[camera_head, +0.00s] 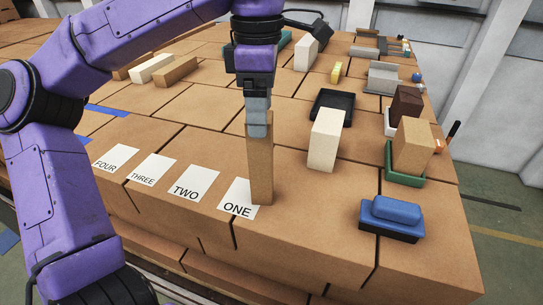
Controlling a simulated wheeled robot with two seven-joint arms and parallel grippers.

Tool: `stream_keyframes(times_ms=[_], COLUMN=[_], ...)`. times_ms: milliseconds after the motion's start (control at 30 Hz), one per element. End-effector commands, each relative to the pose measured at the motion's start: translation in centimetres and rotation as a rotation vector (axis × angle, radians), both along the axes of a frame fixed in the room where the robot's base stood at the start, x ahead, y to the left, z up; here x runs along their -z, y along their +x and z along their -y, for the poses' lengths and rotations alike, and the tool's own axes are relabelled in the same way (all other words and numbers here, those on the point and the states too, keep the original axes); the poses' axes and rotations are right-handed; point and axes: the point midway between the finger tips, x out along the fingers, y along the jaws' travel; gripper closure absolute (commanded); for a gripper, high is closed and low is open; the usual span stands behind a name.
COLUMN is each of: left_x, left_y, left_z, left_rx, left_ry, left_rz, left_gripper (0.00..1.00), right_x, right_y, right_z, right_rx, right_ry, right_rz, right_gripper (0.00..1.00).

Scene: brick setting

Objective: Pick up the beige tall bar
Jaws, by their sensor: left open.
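A tall beige-tan bar (261,172) stands upright at the edge of the card marked ONE (238,197), near the front of the brick-patterned surface. My left gripper (257,127) points down at the top of this bar. Its grey fingers overlap the bar's upper end and hide part of it. The fingers are open; whether they touch the bar cannot be told. My right gripper is not in view.
A white block (325,139) and a black tray (332,106) stand right of the bar. A tan block (413,146) sits in a green tray (404,180). A blue block (396,210) lies front right. Cards TWO (190,183), THREE (152,169) and FOUR (115,157) lie left.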

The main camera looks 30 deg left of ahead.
Motion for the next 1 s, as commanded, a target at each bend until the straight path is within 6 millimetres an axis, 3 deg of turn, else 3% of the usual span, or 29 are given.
stream_keyframes(times_ms=[400, 667, 700, 933, 1000], left_x=[6.5, 7.2, 7.2, 7.2, 7.2], left_y=[0.8, 0.9, 0.9, 0.9, 0.9], left_z=[0.2, 0.3, 0.3, 0.3, 0.3], left_rx=[0.003, 0.003, 0.003, 0.003, 0.003], left_ry=[-0.002, -0.002, -0.002, -0.001, -0.001], left_rz=[-0.007, -0.003, -0.003, -0.004, -0.003], left_gripper=[0.23, 0.23, 0.27, 1.00, 1.00], right_x=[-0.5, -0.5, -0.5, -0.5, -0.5], right_y=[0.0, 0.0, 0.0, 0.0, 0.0], right_z=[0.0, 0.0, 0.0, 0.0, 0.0], right_rx=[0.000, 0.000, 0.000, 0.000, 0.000], right_ry=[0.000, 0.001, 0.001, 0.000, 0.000], right_rz=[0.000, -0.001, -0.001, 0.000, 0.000], right_gripper=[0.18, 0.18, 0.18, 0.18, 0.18])
